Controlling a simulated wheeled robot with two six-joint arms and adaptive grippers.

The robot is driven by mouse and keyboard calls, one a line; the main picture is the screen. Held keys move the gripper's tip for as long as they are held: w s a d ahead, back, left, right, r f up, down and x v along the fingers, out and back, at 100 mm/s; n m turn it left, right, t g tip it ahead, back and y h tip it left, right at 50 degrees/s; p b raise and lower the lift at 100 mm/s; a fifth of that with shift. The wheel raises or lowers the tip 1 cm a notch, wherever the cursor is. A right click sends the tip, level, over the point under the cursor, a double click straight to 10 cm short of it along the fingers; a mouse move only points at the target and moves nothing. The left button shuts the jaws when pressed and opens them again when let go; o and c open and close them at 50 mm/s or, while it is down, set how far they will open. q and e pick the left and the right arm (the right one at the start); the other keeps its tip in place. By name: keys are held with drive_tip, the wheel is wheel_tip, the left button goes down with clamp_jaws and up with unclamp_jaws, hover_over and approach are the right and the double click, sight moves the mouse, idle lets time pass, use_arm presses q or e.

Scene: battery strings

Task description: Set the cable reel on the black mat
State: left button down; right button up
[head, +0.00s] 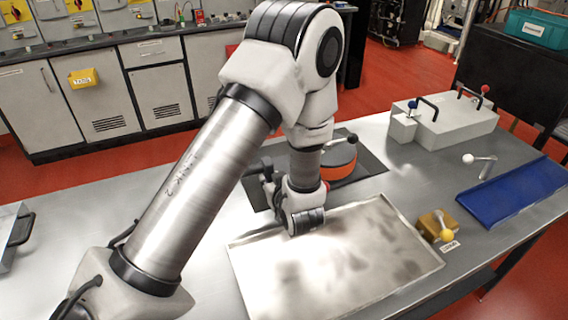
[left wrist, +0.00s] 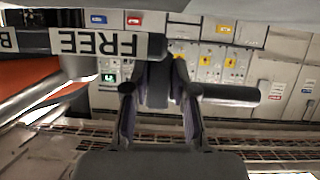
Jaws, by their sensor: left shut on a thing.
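The cable reel (head: 340,163) is orange with a dark top and a black knob, partly hidden behind my left wrist in the head view. It appears at the black mat (head: 374,166); I cannot tell whether it touches the mat. My left gripper (head: 266,172) is low over the mat's left part, left of the reel's visible part. In the left wrist view, my left gripper (left wrist: 160,90) is shut on a dark bar-like part, seemingly the reel's handle. Orange (left wrist: 25,75) of the reel shows at that view's left. My right gripper is not in view.
A shallow metal tray (head: 410,262) lies in front of the mat. A yellow block (head: 430,226) with a ball knob, a blue tray (head: 515,192) and a pale box (head: 455,122) with black handles stand to the right. Bare table lies left of the metal tray.

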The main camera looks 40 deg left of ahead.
sight(273, 160)
use_arm(q)
drive_tip(key=w+a+f+p, duration=0.1)
drive_tip(key=w+a, duration=0.1)
drive_tip(key=w, duration=0.1)
drive_tip(key=w+a+f, duration=0.2)
drive_tip(key=w+a, duration=0.1)
drive_tip(key=w+a+f+p, duration=0.1)
drive_tip(key=w+a, duration=0.2)
drive_tip(key=w, duration=0.1)
drive_tip(key=shift+a+f+p, duration=0.15)
drive_tip(key=shift+a+p, duration=0.1)
drive_tip(key=shift+p, duration=0.1)
drive_tip(key=shift+f, duration=0.15)
drive_tip(key=shift+f, duration=0.2)
drive_tip(key=shift+f+b, duration=0.4)
drive_tip(key=shift+f, duration=0.05)
drive_tip(key=c, duration=0.9)
unclamp_jaws()
drive_tip(key=shift+c, duration=0.2)
